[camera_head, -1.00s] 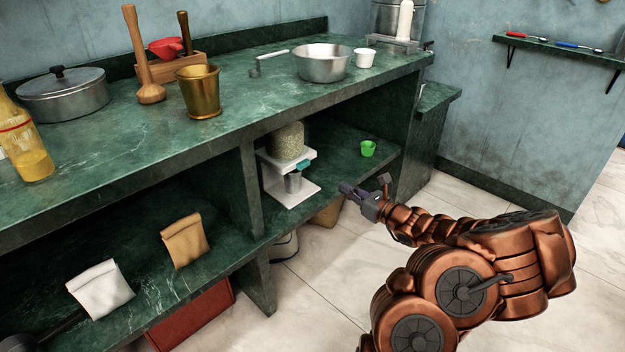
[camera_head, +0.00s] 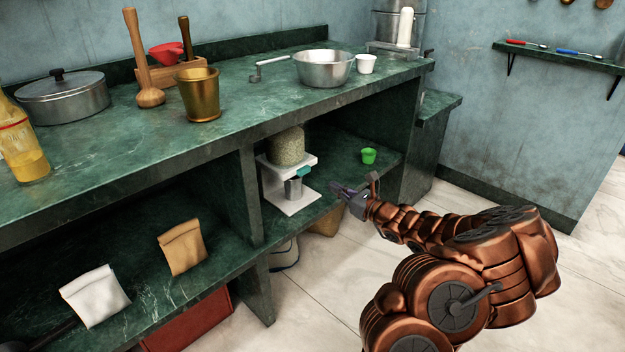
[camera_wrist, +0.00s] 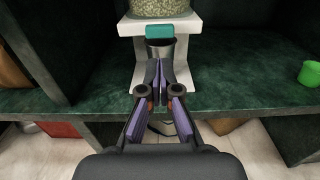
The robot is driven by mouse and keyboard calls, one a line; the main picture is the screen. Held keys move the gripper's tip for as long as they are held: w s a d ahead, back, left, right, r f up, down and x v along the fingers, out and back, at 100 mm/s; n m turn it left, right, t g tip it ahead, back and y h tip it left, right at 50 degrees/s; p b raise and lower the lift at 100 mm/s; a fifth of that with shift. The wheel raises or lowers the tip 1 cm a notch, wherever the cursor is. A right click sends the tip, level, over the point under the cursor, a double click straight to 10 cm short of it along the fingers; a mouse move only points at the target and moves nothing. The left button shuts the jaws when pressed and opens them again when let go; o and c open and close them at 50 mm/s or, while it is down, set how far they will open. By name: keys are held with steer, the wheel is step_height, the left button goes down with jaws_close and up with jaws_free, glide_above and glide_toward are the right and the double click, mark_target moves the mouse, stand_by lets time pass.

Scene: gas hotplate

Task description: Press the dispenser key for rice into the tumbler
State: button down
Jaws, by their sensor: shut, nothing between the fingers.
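The rice dispenser stands on the lower shelf, with a white stand (camera_head: 284,205) and a clear container of rice (camera_head: 286,147) on top. Its teal key (camera_head: 304,171) sticks out at the front and also shows in the wrist view (camera_wrist: 159,32). The metal tumbler (camera_head: 293,187) stands upright on the stand's base under the key; in the wrist view the tumbler (camera_wrist: 160,49) is partly hidden by my fingers. My gripper (camera_head: 338,189) is shut and empty, in front of and to the right of the dispenser, apart from the key. In the wrist view my fingertips (camera_wrist: 160,66) appear below the key.
A small green cup (camera_head: 368,156) stands on the shelf right of the dispenser. The green countertop (camera_head: 240,95) overhangs the shelf, and a dividing panel (camera_head: 249,195) stands left of the dispenser. The floor in front is mostly clear.

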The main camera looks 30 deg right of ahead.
steer(key=b+x, duration=0.3)
steer(key=x, duration=0.5)
steer(key=shift+w+a+f, duration=0.15)
steer(key=shift+w+a+b, duration=0.1)
steer(key=shift+w+b, duration=0.3)
steer(key=shift+w, duration=0.2)
steer(key=shift+w, duration=0.1)
steer(key=shift+w+a+r+p, duration=0.1)
steer(key=shift+w+r+p, duration=0.25)
steer(key=shift+p, duration=0.4)
steer(key=shift+w+a+f+p, duration=0.1)
steer(key=shift+w+f+p, duration=0.15)
steer(key=shift+w+p, duration=0.15)
steer(key=shift+a, duration=0.1)
steer(key=p, duration=0.5)
glide_toward(305, 172)
steer(key=v, duration=0.5)
steer(key=shift+d, duration=0.35)
